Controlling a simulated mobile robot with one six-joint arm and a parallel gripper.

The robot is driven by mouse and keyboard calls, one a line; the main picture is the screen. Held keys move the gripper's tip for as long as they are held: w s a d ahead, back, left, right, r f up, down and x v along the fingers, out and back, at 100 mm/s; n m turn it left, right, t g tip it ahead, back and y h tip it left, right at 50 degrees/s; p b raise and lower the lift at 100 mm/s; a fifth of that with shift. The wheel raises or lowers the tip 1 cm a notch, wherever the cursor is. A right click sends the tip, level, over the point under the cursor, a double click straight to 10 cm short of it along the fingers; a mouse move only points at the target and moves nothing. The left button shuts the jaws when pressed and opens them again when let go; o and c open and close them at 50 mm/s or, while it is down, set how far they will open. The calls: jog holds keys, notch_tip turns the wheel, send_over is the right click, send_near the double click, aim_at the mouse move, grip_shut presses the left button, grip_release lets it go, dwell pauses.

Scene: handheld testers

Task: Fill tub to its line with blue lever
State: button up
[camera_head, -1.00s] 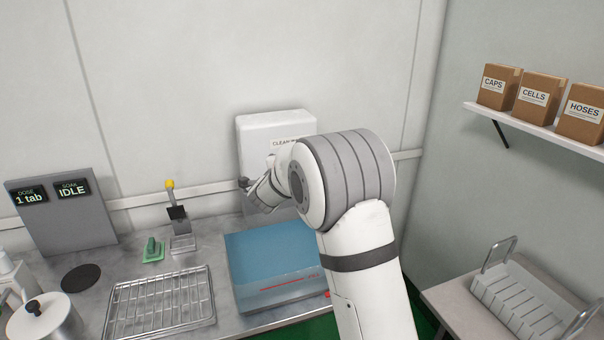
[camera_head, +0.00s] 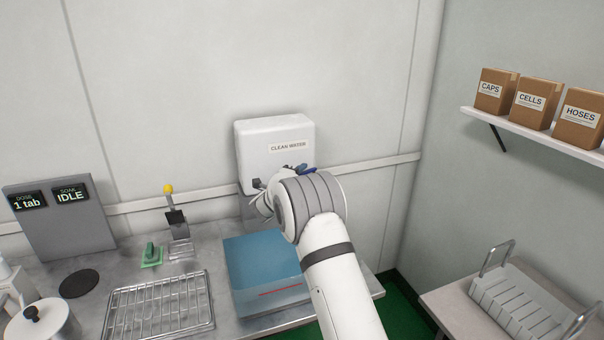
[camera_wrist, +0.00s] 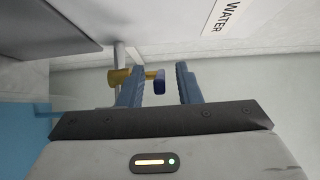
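The white clean water dispenser (camera_head: 275,140) is on the back wall. The blue tub (camera_head: 268,290) with a red line on its front stands on the counter below it; I cannot tell its water level. In the wrist view, the dark blue lever end (camera_wrist: 159,84) on a brass valve (camera_wrist: 120,79) appears between the two fingers of my gripper (camera_wrist: 158,82). The fingers are apart, with gaps to the lever end. In the head view my wrist hides most of the gripper and valve; a small blue part shows above the wrist.
A wire rack (camera_head: 160,305), a green item (camera_head: 151,256) and a yellow-tipped lever stand (camera_head: 177,222) are left of the tub. A grey display panel (camera_head: 60,220) stands at far left. A side table with a slotted rack (camera_head: 515,300) and a shelf of boxes (camera_head: 530,100) are right.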

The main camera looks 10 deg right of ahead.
jog(key=shift+w+d, duration=0.1)
jog(key=shift+w, duration=0.05)
jog(key=shift+c, duration=0.3)
grip_shut()
